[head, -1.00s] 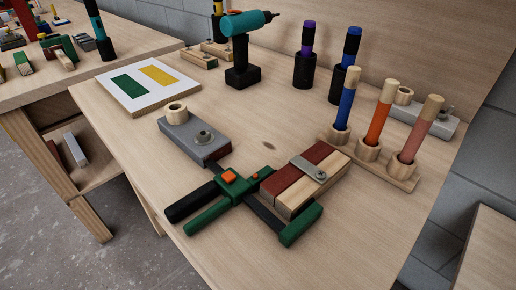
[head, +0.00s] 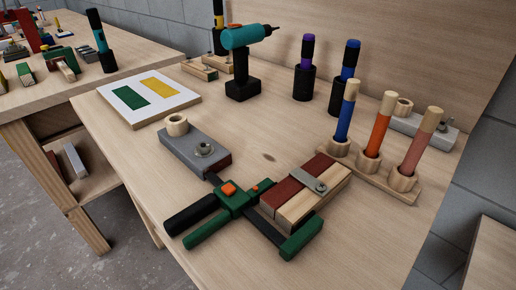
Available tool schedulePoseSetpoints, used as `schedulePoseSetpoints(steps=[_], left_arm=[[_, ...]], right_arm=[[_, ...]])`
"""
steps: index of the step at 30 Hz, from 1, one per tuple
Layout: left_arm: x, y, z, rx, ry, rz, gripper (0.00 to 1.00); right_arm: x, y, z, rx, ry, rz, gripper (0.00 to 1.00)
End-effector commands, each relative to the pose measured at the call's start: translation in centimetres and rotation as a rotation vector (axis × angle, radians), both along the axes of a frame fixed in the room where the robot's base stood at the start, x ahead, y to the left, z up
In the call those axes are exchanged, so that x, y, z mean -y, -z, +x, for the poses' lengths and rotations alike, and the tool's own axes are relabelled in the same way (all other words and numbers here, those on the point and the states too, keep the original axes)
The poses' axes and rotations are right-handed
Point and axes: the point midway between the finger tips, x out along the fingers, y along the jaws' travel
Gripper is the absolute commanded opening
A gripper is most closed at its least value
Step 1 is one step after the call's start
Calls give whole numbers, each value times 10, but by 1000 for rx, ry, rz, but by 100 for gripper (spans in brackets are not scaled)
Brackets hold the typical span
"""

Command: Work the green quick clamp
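The green quick clamp (head: 236,199) lies on the workbench at front centre. It has a black handle (head: 190,214), a green lever beside it, an orange button on its body, and a dark bar running to a green jaw (head: 301,238) at the lower right. Right of its body, a red-brown batten (head: 296,186) and a pale batten (head: 300,206) lie side by side under a grey metal plate. The clamp's jaw is by the near end of the battens; I cannot tell whether it touches them. Neither of my grippers is in view.
A grey block with a wooden ring (head: 193,146) sits behind the clamp. A rack with blue, orange and pink handles (head: 372,164) stands at right. A teal drill (head: 243,62), dark holders and a card with green and yellow patches (head: 147,94) stand farther back.

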Motion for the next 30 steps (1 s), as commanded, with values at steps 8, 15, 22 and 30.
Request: schedulePoseSetpoints(steps=[8, 15, 22, 30], left_arm=[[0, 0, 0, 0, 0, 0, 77], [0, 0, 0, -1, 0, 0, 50], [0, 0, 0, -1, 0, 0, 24], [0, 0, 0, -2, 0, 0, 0]], right_arm=[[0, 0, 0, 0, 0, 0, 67], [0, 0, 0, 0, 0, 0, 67], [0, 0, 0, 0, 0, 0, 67], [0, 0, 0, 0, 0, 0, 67]])
